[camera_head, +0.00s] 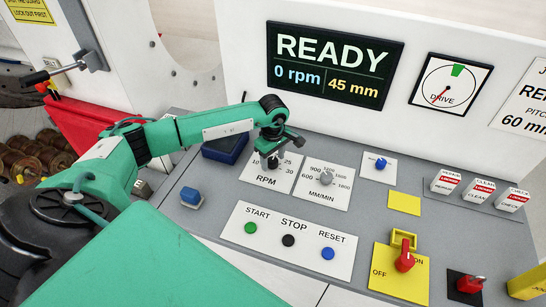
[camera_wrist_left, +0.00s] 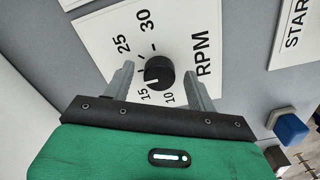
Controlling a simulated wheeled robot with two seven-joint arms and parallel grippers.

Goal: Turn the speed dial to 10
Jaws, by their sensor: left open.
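The speed dial is a round black knob (camera_wrist_left: 158,71) on a white RPM plate (camera_head: 267,178) on the grey console. In the left wrist view its scale reads 10, 15, 25 and 30, and a white pointer mark on it appears to face the 15. My left gripper (camera_head: 272,157) is over the dial with its jaws open. In the left wrist view its fingers (camera_wrist_left: 159,73) stand on either side of the knob, with gaps showing. In the head view the gripper covers most of the knob and part of the scale. My right gripper is not in view.
A grey MM/MIN knob (camera_head: 327,178) stands close right of the dial. START, STOP and RESET buttons (camera_head: 288,240) lie in front, with a blue block-shaped control (camera_head: 191,197) to the left. The screen (camera_head: 334,64) reads READY, 0 rpm, 45 mm. A red switch (camera_head: 404,255) is at front right.

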